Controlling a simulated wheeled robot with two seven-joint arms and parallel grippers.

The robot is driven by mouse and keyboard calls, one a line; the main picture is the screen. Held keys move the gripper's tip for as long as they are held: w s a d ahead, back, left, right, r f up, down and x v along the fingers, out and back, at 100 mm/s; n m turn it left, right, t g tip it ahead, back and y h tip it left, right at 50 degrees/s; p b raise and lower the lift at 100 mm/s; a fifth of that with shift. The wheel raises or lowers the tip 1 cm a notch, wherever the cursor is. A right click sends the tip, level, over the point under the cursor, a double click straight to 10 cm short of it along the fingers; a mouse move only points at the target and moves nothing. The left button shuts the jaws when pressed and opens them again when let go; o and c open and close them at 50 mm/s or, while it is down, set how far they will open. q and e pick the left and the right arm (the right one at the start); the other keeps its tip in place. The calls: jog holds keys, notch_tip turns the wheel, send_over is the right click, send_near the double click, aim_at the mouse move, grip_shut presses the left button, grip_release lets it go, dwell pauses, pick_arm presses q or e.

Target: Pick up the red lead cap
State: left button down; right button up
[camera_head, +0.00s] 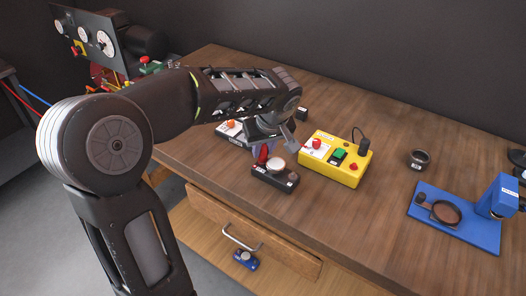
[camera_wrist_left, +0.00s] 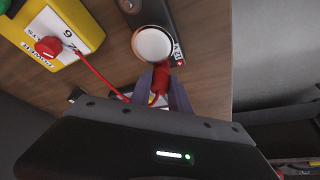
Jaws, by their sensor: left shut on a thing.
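The red lead cap (camera_wrist_left: 160,80) is between the two fingers of my left gripper (camera_wrist_left: 162,92) in the left wrist view, and the fingers are shut on it. In the head view the red cap (camera_head: 264,154) shows below my left gripper (camera_head: 270,148), just beside a black block (camera_head: 272,181) with a pale round disc. I cannot tell whether the cap touches the block. My right gripper is not in view.
The yellow box (camera_head: 335,172) has a green switch and red knobs. A dark ring (camera_head: 419,158) and a blue stand (camera_head: 452,236) are to the right on the wooden bench (camera_head: 345,232). A drawer handle (camera_head: 240,240) is at the front. Gauges (camera_head: 104,42) stand behind at left.

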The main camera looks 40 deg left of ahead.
aim_at(263, 147)
pick_arm(q)
notch_tip(263, 147, up, 9)
jog(key=shift+r+b, duration=0.15)
jog(key=shift+b, duration=0.2)
dwell(0.5)
